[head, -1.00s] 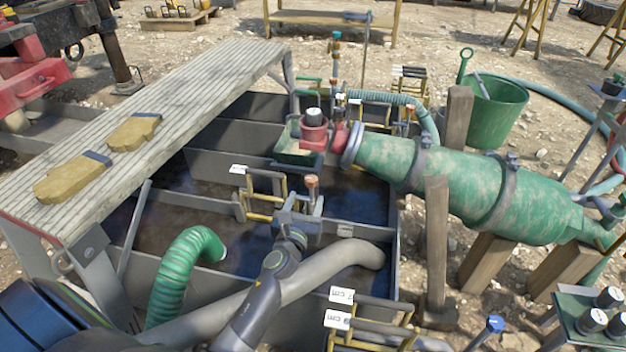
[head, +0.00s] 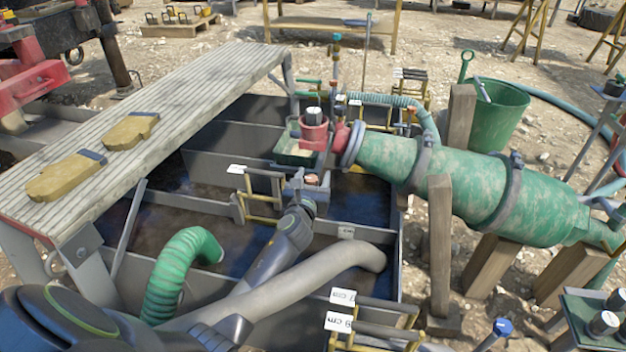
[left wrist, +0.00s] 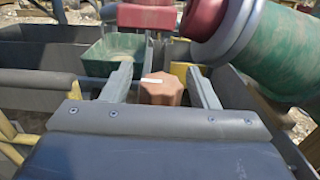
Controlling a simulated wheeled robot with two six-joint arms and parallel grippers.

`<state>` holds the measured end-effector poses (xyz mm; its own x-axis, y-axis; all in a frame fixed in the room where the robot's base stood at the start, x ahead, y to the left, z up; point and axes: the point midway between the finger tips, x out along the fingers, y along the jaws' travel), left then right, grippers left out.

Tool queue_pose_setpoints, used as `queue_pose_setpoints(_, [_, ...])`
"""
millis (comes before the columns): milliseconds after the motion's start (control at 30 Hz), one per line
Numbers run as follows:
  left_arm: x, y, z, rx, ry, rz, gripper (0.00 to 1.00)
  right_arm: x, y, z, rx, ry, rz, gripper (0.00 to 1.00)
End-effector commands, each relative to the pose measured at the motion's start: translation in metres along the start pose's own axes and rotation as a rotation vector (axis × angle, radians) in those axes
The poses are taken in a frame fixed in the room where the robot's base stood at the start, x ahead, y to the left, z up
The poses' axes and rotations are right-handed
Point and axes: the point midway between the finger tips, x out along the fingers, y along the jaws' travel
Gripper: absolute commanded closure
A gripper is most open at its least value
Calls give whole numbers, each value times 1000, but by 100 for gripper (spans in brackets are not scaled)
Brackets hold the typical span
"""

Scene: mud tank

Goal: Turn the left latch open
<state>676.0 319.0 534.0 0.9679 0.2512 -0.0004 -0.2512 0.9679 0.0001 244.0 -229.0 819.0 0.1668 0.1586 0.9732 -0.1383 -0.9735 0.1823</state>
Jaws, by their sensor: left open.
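A copper-brown faceted knob (head: 312,180) stands over the tank, short of the red fitting; in the left wrist view the knob (left wrist: 161,90) shows between my fingers. I cannot tell for sure whether it is the left latch. My left gripper (head: 310,177) is open; in the left wrist view its two grey fingers (left wrist: 160,75) lie on either side of the knob, with visible gaps. The knob's lower part is hidden behind the gripper body. My right gripper is not in view.
A red fitting (head: 313,134) and a green box (head: 290,153) stand just beyond the knob. A large green mottled pipe (head: 470,190) runs right. Yellow-and-grey handles (head: 262,195) stand left of the gripper. A ribbed walkway (head: 165,105) borders the tank's left side.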

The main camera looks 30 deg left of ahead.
Motion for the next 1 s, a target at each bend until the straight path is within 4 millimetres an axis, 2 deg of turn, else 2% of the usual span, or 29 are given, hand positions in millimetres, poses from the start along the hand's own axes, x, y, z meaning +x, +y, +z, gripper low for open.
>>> queue_pose_setpoints(167, [0,0,0,0,0,0,46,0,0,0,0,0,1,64])
queue_pose_setpoints(500, [0,0,0,0,0,0,89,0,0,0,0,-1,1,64])
queue_pose_setpoints(767, [0,0,-1,-2,0,20,91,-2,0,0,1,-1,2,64])
queue_pose_setpoints(1000, [-1,1,-2,-3,0,132,91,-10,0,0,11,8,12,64])
